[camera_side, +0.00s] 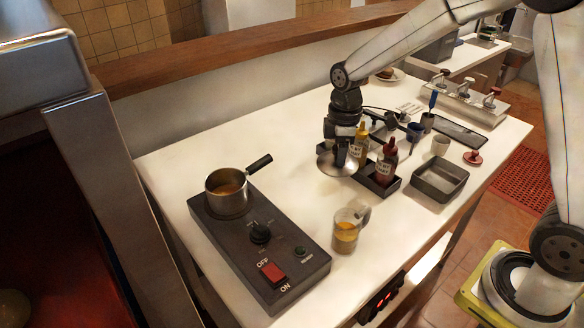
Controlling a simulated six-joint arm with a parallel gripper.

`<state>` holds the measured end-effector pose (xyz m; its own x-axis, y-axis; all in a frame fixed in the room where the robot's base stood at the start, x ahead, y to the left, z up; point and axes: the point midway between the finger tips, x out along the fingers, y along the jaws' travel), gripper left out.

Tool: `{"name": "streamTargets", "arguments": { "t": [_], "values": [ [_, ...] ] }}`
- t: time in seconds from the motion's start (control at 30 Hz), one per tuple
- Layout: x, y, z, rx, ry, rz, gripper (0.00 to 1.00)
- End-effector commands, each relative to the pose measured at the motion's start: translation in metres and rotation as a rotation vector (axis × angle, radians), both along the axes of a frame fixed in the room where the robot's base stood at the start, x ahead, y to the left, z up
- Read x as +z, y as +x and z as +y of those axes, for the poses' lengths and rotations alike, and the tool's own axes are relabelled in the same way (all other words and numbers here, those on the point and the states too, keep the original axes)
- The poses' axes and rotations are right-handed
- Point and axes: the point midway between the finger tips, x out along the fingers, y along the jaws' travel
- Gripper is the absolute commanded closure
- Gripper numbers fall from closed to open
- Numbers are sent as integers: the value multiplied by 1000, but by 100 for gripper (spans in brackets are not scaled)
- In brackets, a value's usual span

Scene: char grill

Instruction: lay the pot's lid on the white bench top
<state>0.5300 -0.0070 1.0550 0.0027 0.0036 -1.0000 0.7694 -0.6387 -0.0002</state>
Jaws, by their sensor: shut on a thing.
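My gripper (341,147) points down near the middle of the bench and is shut on the pot's lid (328,168), a round silvery disc. The lid is tilted in this view, and the gripper covers part of it. I cannot tell whether its edge touches the bench or hangs just above it. The white bench top (300,195) is bare to the left of the lid and below it. The small steel pot (213,200) stands uncovered on the dark hot plate at left, with something brown inside and its black handle pointing up and right.
The hot plate (300,262) has a knob and a red switch. A glass mug (345,236) of yellow liquid stands in front of the lid. A dark caddy (376,187) with sauce bottles is close to the lid's right. A grey tray (440,193) lies further right.

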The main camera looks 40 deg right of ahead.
Motion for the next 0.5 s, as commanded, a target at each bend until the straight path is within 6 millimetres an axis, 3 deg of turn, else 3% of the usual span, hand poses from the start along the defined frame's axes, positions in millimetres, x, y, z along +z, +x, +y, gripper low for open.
{"name": "streamTargets", "arguments": {
  "t": [0.5],
  "values": [
    [-48,50,-1,0,1,2,100]
  ]
}}
